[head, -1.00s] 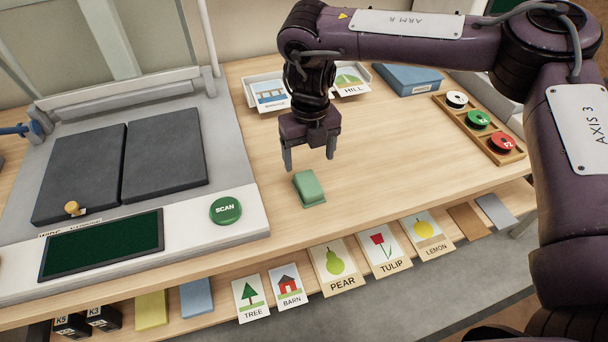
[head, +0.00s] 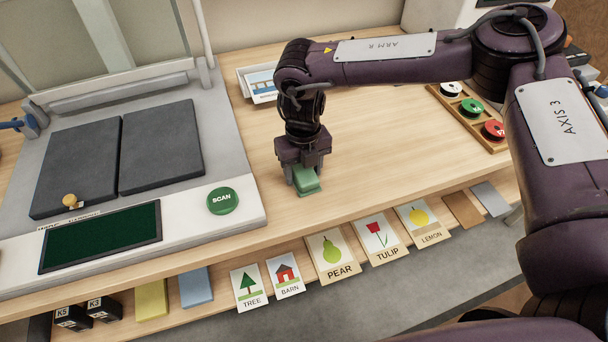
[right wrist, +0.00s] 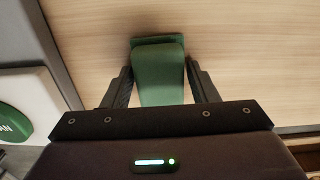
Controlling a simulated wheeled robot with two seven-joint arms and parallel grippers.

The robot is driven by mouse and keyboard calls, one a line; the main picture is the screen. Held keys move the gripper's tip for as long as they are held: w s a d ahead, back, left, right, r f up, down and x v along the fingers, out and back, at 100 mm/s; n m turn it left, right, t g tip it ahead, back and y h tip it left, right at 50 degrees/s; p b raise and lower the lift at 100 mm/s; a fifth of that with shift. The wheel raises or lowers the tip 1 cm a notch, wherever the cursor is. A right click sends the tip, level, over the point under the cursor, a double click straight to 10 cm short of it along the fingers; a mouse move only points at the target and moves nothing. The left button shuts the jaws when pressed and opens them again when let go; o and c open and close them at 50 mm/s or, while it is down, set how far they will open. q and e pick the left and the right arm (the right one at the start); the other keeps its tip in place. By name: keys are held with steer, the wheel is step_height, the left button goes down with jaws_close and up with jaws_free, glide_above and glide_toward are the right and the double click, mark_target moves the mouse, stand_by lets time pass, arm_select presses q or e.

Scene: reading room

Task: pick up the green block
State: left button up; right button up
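The green block (head: 308,187) sits on the wooden tabletop right of the scanner, in the head view. My right gripper (head: 305,180) is lowered over it, pointing down. In the right wrist view the block (right wrist: 160,75) lies between the two fingers of my right gripper (right wrist: 160,68), one on each side. Narrow gaps show between the fingers and the block's sides, so the gripper looks open around it. Part of the block is hidden by the gripper in the head view. My left gripper is in neither view.
The scanner with its green SCAN button (head: 222,201) stands close on the left. A shelf with picture cards, such as the pear card (head: 332,256), runs along the front. A wooden tray of spools (head: 471,108) is at the right. The tabletop between is clear.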

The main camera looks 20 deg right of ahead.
mark_target(303, 170)
steer(key=c, duration=0.5)
